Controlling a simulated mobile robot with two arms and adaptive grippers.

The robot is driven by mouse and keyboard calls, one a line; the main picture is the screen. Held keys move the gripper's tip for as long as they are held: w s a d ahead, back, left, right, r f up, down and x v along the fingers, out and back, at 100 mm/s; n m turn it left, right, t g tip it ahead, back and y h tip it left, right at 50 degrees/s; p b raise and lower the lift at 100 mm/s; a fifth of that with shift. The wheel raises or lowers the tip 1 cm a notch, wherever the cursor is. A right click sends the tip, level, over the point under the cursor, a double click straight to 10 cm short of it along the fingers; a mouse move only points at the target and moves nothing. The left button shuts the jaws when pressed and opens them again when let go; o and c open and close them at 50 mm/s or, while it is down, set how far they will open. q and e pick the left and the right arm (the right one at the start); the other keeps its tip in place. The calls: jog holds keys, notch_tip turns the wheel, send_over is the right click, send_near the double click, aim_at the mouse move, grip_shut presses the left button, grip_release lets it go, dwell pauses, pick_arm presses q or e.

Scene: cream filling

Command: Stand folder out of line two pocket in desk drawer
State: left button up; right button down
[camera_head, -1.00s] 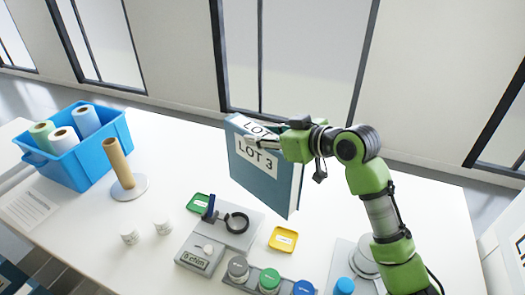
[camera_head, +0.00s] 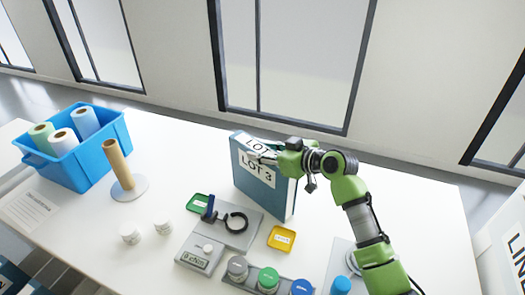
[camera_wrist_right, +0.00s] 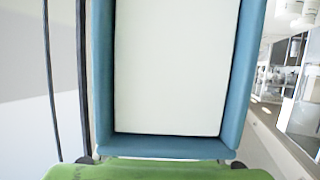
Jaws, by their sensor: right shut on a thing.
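The blue folder (camera_head: 258,192) with a white "LOT 3" label is upright at the middle back of the white table. I cannot tell whether its lower edge touches the table. My right gripper (camera_head: 266,151) is shut on its upper part, with its fingers over the label. In the right wrist view the folder (camera_wrist_right: 238,70) is close up, its blue covers framing a broad white page block. My left gripper is out of view. No desk drawer with a pocket can be made out for certain. Dark blue shapes (camera_head: 12,277) are cut off at the bottom left.
A blue crate (camera_head: 95,150) with rolls stands at the left. A tube on a round base (camera_head: 128,187), two white jars, a grey scale (camera_head: 198,254), green and yellow trays (camera_head: 281,238) and a row of jars lie in front. The table's back right is clear.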

jog(key=c, duration=1.8)
grip_release()
jog(key=shift+f, duration=0.15)
jog(key=o, duration=0.4)
